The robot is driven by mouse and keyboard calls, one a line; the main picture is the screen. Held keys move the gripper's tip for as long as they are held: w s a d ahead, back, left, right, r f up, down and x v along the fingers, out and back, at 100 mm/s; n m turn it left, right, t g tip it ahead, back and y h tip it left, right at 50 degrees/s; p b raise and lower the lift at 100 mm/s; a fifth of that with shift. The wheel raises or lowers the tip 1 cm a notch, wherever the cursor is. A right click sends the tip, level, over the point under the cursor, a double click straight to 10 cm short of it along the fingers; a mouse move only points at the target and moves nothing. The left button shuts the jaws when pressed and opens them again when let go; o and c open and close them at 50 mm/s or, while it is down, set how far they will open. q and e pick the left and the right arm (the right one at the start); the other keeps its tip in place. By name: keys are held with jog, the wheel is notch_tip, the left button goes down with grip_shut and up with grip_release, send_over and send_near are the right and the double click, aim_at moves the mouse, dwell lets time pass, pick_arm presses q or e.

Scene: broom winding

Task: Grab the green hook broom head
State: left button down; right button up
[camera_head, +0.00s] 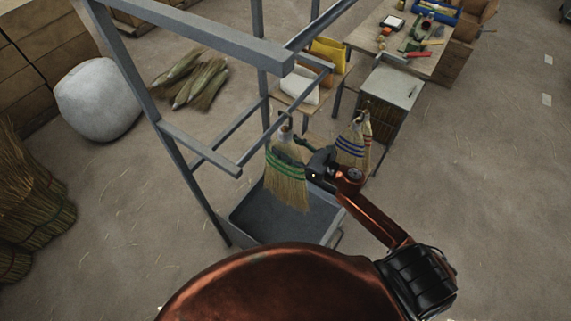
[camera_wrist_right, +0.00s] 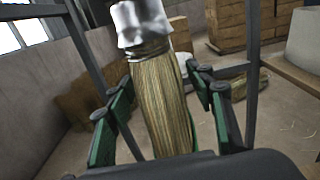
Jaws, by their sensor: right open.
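The green hook broom head (camera_head: 287,175) hangs upright from the metal frame, with straw bristles and green bands across its middle. My right gripper (camera_head: 301,155) is beside it, at its right side in the head view. In the right wrist view the broom head (camera_wrist_right: 158,95) has a silvery wrapped top and stands between the two spread fingers of my right gripper (camera_wrist_right: 163,95). The fingers are open, with gaps to the bristles visible. The lower end of the broom head is hidden behind the gripper body there. My left gripper is not in view.
The grey metal frame (camera_head: 222,40) surrounds the broom head, with a grey tray (camera_head: 270,222) below. A workbench (camera_head: 432,60) with tools stands at the back right. Loose broom heads (camera_head: 190,78) lie by a white round object (camera_head: 99,98).

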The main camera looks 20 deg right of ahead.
grip_shut()
dwell(0.7)
